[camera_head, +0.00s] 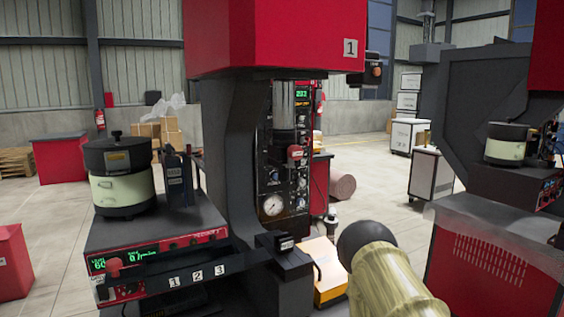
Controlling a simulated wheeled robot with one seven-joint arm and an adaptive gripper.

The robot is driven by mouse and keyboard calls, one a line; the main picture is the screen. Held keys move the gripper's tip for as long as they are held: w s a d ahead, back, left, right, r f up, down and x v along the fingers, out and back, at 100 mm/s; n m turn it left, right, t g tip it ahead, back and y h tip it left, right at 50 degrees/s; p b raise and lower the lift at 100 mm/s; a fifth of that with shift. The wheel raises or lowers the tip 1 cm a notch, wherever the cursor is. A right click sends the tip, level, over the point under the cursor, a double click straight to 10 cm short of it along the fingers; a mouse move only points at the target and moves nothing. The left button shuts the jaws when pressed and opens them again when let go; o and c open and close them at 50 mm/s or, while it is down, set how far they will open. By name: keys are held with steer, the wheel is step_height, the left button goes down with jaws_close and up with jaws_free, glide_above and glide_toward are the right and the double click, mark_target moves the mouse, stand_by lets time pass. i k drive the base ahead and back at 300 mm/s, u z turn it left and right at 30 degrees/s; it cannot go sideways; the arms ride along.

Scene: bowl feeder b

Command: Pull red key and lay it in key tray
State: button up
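A small red piece (114,267) stands out at the left end of the bowl feeder's front panel, above a red-and-black fitting (120,287). Another red knob-like part (295,153) sits on the press's dark control panel. At this size I cannot tell which is the red key. No key tray can be made out for certain; a dark ledge labelled 1, 2, 3 (235,269) runs along the feeder's front. My gripper is not identifiable in this view.
The bowl feeder (122,188) stands on a grey-topped base left of press 1 (270,35). A pale ribbed cylinder with a black round end (385,275) blocks the lower right foreground. A second red machine (490,262) stands right. Open floor (375,175) lies behind.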

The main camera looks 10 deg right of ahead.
mark_target(306, 141)
steer(key=z, duration=0.55)
steer(key=k, duration=0.65)
steer(key=z, duration=1.05)
steer(key=i, duration=1.1)
steer(key=u, duration=0.7)
steer(key=i, duration=0.4)
steer(key=u, duration=0.45)
